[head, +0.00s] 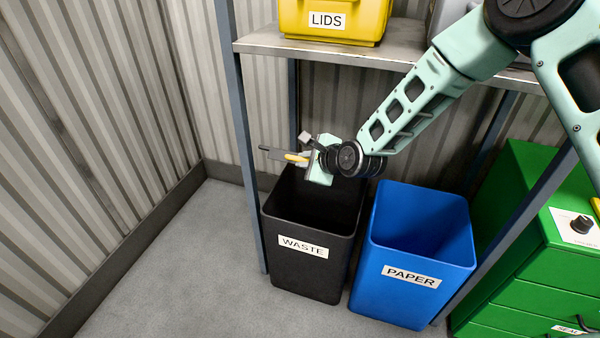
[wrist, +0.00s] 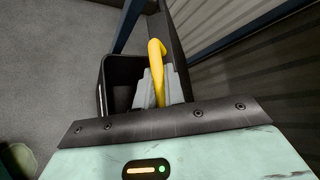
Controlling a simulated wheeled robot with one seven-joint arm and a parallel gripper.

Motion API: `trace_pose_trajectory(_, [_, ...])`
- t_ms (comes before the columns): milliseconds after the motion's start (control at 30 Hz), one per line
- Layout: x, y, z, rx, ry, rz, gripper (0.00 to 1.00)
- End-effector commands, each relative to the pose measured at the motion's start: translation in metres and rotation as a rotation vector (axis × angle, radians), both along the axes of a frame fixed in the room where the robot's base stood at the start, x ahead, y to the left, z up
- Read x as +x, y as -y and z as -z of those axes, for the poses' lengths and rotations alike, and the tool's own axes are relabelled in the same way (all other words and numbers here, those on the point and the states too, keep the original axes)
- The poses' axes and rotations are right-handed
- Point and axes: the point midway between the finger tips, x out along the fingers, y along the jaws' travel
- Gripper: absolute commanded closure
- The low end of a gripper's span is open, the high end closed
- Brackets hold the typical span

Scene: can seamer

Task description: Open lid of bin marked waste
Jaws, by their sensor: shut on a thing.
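The black waste bin (head: 305,268) stands on the floor under the shelf, and its dark inside shows from above. In the wrist view the bin (wrist: 122,72) is open at the top. Its dark lid (wrist: 178,55) stands raised at the wall side, seen nearly edge-on. The lid is mostly hidden in the head view.
A blue paper bin (head: 412,278) stands open to the right. A shelf (head: 320,45) with a yellow lids box (head: 340,20) is above. A blue shelf post (head: 240,130) stands close left of the waste bin. A green cabinet (head: 520,240) is at right. The left floor is clear.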

Motion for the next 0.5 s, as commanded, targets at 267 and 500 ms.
trace_pose_trajectory(267, [0.035,0.013,-0.04,-0.001,0.003,0.002,1.0])
trace_pose_trajectory(500, [0.049,0.018,-0.051,-0.003,0.004,0.0,1.0])
